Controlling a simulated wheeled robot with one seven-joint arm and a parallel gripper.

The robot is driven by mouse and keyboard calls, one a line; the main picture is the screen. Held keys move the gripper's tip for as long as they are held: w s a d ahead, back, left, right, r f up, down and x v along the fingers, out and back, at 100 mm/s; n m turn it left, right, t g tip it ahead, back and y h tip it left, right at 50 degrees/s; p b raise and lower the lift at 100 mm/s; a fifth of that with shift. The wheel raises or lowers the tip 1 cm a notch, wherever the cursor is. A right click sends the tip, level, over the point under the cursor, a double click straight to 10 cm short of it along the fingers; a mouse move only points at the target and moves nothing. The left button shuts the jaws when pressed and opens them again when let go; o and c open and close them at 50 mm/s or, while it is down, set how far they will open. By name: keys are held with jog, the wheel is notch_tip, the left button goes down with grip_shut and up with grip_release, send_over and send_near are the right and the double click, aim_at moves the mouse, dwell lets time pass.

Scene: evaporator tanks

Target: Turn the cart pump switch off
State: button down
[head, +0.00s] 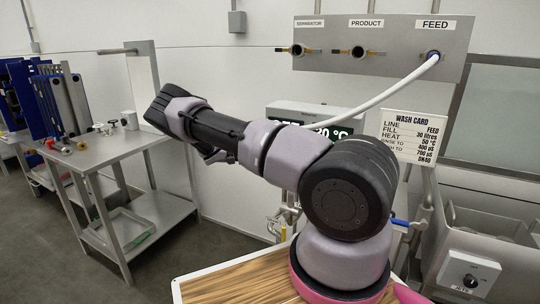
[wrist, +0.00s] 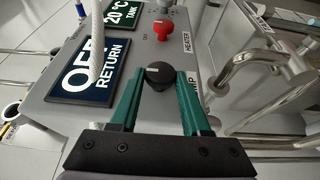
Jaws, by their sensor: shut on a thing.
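The cart pump switch is a round black knob (wrist: 160,72) on the cart's grey panel, in the middle of the wrist view. A pale mark shows on its left side. A label beside it reads "MP", its start hidden by my right finger. My gripper (wrist: 159,82) has its two green fingers on either side of the knob, shut on it. In the head view my arm reaches left and hides the knob; I cannot make out the fingers there.
A red knob (wrist: 162,29) with a HEATER label stands just beyond. An "OFF RETURN" display (wrist: 97,72) and a white hose lie left; metal pipes (wrist: 290,75) run on the right. The head view shows a steel table (head: 125,150), a hose panel (head: 385,68) and a wash card (head: 415,135).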

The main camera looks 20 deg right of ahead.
jog(key=shift+c, duration=1.9)
grip_release()
jog(key=v, duration=1)
jog(key=shift+w+a, duration=0.25)
jog(key=shift+a, duration=0.05)
